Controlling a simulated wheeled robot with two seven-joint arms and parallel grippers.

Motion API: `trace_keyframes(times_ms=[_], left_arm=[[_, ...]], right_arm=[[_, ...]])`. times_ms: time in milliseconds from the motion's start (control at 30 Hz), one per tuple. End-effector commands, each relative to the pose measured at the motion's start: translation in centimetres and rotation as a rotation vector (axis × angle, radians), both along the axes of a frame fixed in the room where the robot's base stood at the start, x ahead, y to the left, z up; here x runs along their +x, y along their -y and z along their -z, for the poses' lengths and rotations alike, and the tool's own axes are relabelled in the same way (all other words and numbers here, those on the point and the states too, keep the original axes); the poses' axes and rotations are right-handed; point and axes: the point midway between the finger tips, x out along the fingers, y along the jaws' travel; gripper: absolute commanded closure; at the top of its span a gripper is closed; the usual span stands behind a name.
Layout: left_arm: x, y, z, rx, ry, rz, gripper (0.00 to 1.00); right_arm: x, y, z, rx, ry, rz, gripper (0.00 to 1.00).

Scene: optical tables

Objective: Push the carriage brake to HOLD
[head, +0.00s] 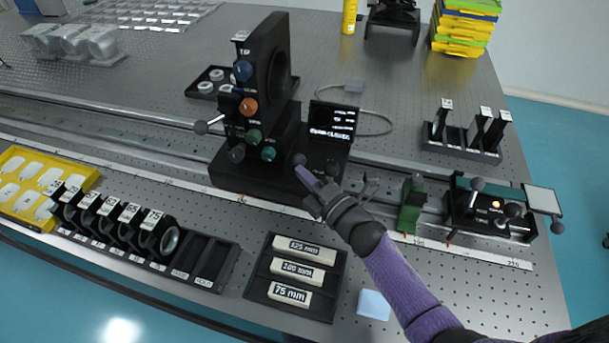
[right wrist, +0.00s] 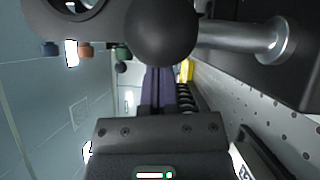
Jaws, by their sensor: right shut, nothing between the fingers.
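The black carriage (head: 228,178) stands on the long rail, with a tall ring mount and coloured knobs. At its front right are two black ball knobs, a left one (head: 299,159) and a right one (head: 333,166). My left gripper is not in view.
A small display (head: 332,120) stands behind the carriage's right end. A green post (head: 411,203) and a black unit with ball levers (head: 490,222) sit on the rail to the right. A tray of labelled blocks (head: 257,285) lies in front.

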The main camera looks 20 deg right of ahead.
Motion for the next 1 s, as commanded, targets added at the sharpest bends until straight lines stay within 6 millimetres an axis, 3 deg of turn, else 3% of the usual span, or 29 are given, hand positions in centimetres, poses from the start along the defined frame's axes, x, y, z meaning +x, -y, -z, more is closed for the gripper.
trace_keyframes(times_ms=[467, 667, 767, 1000], left_arm=[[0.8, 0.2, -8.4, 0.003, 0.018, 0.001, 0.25], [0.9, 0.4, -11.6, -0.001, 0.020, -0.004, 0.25], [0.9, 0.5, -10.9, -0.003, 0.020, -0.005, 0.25], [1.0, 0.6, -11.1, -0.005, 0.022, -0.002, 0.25]], right_arm=[[1.8, 1.2, -3.0, 0.221, -0.329, 0.002, 1.00], [2.2, 1.7, -3.4, 0.414, -0.629, 0.005, 1.00], [2.1, 1.5, -2.4, 0.438, -0.651, 0.003, 1.00], [2.1, 1.5, -2.6, 0.437, -0.649, 0.001, 1.00]])
